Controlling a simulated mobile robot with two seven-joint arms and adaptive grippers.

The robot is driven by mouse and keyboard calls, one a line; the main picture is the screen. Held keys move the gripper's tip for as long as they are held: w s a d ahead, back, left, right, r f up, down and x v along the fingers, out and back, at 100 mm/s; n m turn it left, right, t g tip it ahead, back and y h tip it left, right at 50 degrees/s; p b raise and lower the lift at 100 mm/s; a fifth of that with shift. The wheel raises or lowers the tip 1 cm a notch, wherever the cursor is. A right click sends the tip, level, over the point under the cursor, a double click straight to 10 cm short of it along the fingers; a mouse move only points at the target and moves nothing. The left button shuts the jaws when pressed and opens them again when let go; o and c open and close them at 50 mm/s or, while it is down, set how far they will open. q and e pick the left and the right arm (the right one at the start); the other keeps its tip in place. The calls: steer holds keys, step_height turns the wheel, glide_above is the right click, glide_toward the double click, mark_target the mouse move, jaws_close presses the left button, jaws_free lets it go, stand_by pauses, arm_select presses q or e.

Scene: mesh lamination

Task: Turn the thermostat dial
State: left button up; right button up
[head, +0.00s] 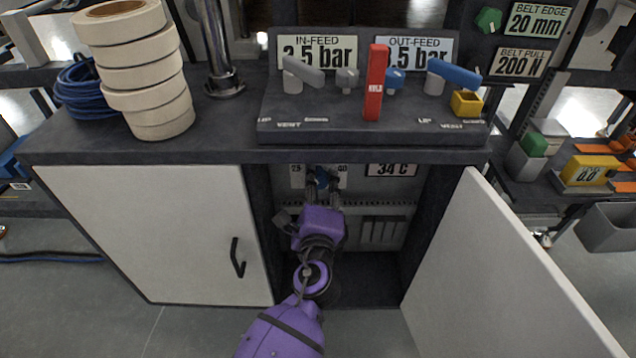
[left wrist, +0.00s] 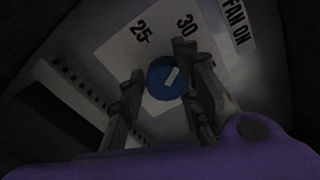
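The thermostat dial (head: 322,177) is a small blue knob with a white pointer mark, on the back panel inside the open cabinet. It also shows in the left wrist view (left wrist: 167,78), on a white scale plate (left wrist: 130,38) where 25 and 30 can be read. My left gripper (head: 324,186) reaches into the cabinet, its two dark fingers on either side of the dial. In the left wrist view the gripper (left wrist: 160,66) is open, with a gap between the left finger and the dial; the right finger looks very close, contact unclear. My right gripper is not in view.
A 34 C display (head: 391,169) sits right of the dial. The white right door (head: 495,270) stands open; the left door (head: 150,235) is shut. Above, the worktop holds a lever panel (head: 330,128) with a red HOLD tag (head: 376,85) and stacked tape rolls (head: 145,85).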

arm_select(q)
steer(key=shift+o, duration=0.9)
steer(key=shift+a+f, duration=0.25)
steer(key=shift+f, duration=0.15)
steer(key=shift+r, duration=0.1)
steer(key=shift+s+d+r, duration=0.1)
steer(key=shift+d+r, duration=0.05)
steer(key=shift+r, duration=0.05)
steer(key=s, duration=1.2)
steer(key=shift+w, duration=0.1)
